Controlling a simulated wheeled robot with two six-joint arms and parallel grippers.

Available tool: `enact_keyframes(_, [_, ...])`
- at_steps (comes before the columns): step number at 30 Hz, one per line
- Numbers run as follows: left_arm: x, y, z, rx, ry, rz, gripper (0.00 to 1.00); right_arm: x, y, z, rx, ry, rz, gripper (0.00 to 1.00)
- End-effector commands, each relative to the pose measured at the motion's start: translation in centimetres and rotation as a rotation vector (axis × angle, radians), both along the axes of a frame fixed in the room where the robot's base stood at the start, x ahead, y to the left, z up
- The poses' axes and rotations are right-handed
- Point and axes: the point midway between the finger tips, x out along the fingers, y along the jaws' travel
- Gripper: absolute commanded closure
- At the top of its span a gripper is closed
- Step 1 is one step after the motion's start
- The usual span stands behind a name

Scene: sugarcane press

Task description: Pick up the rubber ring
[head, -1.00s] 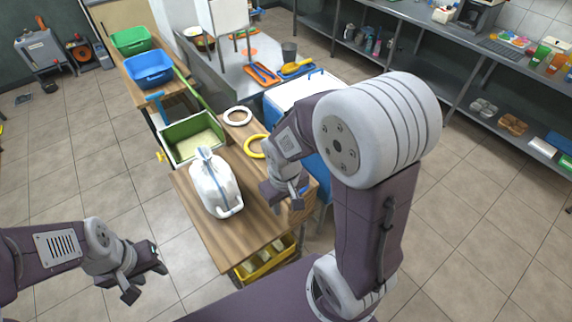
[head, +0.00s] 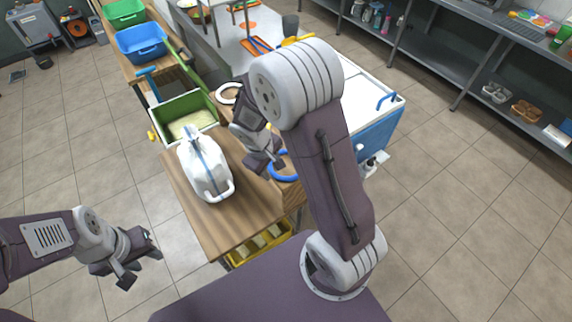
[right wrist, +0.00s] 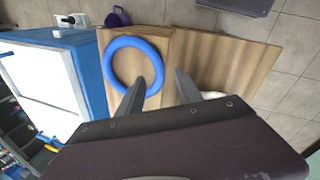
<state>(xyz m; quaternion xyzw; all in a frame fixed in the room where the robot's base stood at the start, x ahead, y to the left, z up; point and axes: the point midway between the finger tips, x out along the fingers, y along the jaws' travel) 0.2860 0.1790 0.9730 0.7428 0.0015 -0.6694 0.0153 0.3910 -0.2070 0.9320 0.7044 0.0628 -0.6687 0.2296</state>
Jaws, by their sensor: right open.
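A blue ring (head: 284,178) lies on the wooden table (head: 225,225) near its right edge, partly hidden by my right arm. It also shows in the right wrist view as a full blue ring (right wrist: 109,66) lying flat. My right gripper (head: 268,166) is open and hangs beside the blue ring. In the right wrist view the open fingers (right wrist: 160,88) hold nothing, and one fingertip overlaps the ring's edge; I cannot tell whether they touch. A white ring (head: 222,98) lies further back. My left gripper (head: 140,266) is open and empty, left of the table.
A blue cooler with a white lid (head: 365,95) stands to the right. The floor around my left gripper is clear.

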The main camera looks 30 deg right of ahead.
Motion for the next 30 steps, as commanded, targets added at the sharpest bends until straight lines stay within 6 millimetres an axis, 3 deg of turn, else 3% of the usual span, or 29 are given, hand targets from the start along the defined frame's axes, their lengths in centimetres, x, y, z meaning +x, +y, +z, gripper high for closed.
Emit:
enact_keyframes(3, [0.0, 0.0, -0.4, 0.0, 0.0, 0.0, 0.62, 0.3, -0.6, -2.5, -0.001, 0.006, 0.0, 0.58])
enact_keyframes(6, [0.0, 0.0, -0.7, 0.0, 0.0, 0.0, 0.62, 0.5, -0.8, -3.6, 0.0, 0.003, -0.001, 0.58])
enact_keyframes(13, [0.0, 0.0, -0.6, 0.0, 0.0, 0.0, 0.62, 0.6, -0.9, -3.8, 0.001, 0.0, -0.001, 0.58])
enact_keyframes(14, [0.0, 0.0, -0.6, 0.0, 0.0, 0.0, 0.62, 0.6, -0.9, -3.8, 0.001, 0.0, -0.001, 0.61])
enact_keyframes(18, [0.0, 0.0, -0.6, 0.0, 0.0, 0.0, 0.62, 0.5, -0.9, -3.8, 0.001, 0.0, -0.001, 1.0])
enact_keyframes(30, [0.0, 0.0, -0.5, 0.0, 0.0, 0.0, 0.62, 0.6, -0.9, -3.3, 0.0, -0.001, -0.001, 1.0])
